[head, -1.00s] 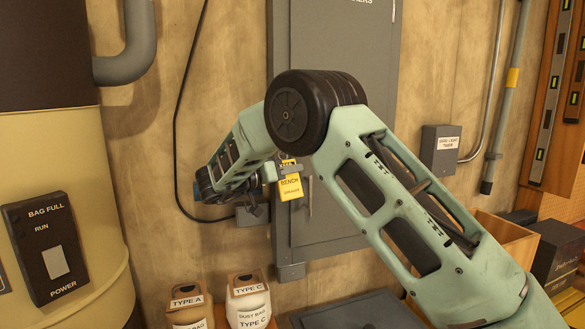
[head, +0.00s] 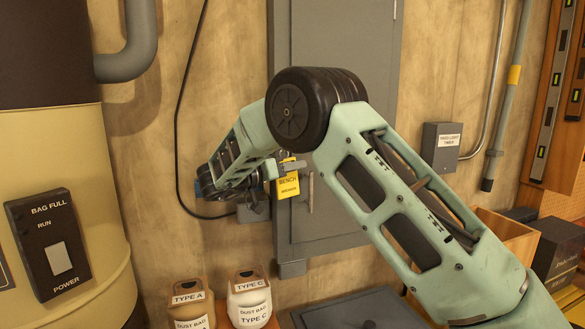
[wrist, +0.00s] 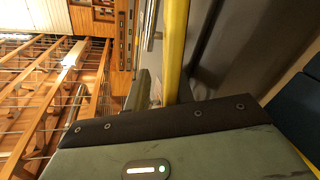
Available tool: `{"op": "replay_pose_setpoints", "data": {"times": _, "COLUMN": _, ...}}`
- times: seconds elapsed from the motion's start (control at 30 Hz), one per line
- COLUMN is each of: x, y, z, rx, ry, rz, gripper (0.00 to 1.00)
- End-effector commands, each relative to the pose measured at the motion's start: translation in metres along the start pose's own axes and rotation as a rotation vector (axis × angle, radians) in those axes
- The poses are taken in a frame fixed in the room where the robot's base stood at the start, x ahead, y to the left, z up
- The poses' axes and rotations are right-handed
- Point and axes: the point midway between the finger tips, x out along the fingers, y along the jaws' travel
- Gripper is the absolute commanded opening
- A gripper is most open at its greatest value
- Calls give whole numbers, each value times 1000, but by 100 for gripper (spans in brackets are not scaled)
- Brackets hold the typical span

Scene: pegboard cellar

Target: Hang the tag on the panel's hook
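The yellow tag (head: 287,187), lettered BENCH, is upright in front of the grey panel (head: 345,110), near its left edge. In the wrist view the tag (wrist: 173,45) shows nearly edge-on as a yellow strip between the grey fingers. My gripper (head: 290,167) is shut on the tag's upper part; a grey finger crosses its face in the head view. I cannot make out the hook; the tag and my arm cover part of the panel there. I cannot tell whether the tag touches the panel.
A grey timer box (head: 440,147) and a conduit are on the wall at right. A cream drum (head: 60,180) with a switch box stands at left. Two dust-bag containers (head: 249,298) stand below. A black cable hangs left of the panel. A wooden box (head: 505,235) is at lower right.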

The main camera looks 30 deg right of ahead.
Motion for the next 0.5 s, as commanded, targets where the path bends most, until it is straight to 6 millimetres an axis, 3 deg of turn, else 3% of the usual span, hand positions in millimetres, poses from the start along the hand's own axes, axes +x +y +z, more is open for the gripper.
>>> {"op": "replay_pose_setpoints", "data": {"times": 0.27, "x": -8, "y": -3, "z": 1, "rx": 3, "ry": 3, "rz": -10, "gripper": 32}}
{"op": "replay_pose_setpoints", "data": {"times": 0.5, "x": -53, "y": -4, "z": 4, "rx": 5, "ry": 3, "rz": -13, "gripper": 32}}
